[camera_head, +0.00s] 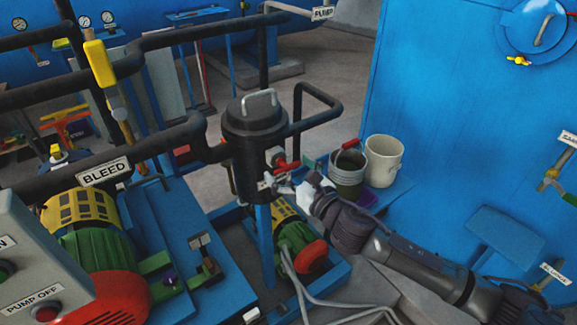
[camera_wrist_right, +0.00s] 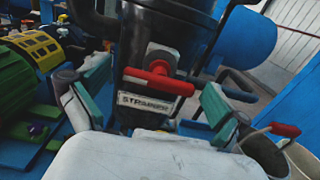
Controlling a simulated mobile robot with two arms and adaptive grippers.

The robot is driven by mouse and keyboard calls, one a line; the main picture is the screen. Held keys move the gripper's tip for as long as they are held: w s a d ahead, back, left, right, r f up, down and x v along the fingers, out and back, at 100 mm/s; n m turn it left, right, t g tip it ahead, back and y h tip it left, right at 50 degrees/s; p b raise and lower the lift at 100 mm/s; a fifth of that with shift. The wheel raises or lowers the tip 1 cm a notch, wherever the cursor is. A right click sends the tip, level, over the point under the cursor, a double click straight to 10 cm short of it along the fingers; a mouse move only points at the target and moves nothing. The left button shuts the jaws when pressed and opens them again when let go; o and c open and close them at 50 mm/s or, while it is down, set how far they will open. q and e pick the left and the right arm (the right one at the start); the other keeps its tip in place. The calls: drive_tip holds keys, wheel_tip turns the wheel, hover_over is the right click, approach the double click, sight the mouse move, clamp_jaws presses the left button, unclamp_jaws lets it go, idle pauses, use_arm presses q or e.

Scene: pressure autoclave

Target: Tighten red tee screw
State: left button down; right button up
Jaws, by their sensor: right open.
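The red tee screw (camera_head: 287,167) sticks out from the lower side of the black strainer vessel (camera_head: 252,160) in the head view. In the right wrist view the red tee screw (camera_wrist_right: 158,80) lies nearly level above a label reading STRAINER (camera_wrist_right: 148,104). My right gripper (camera_head: 280,183) is open and close to the vessel, just below the tee screw. In the wrist view its two teal-padded fingers (camera_wrist_right: 155,95) stand wide apart, one on each side of the screw, with no contact visible. My left gripper is not in view.
Black pipes (camera_head: 160,140) run left from the vessel, with a BLEED label (camera_head: 104,172). A grey bucket (camera_head: 347,172) and a white bucket (camera_head: 383,160) stand to the right. A green and yellow pump (camera_head: 292,238) sits below. A blue wall (camera_head: 450,110) fills the right.

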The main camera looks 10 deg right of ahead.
drive_tip(key=c, duration=1.2)
drive_tip(key=shift+o, duration=0.2)
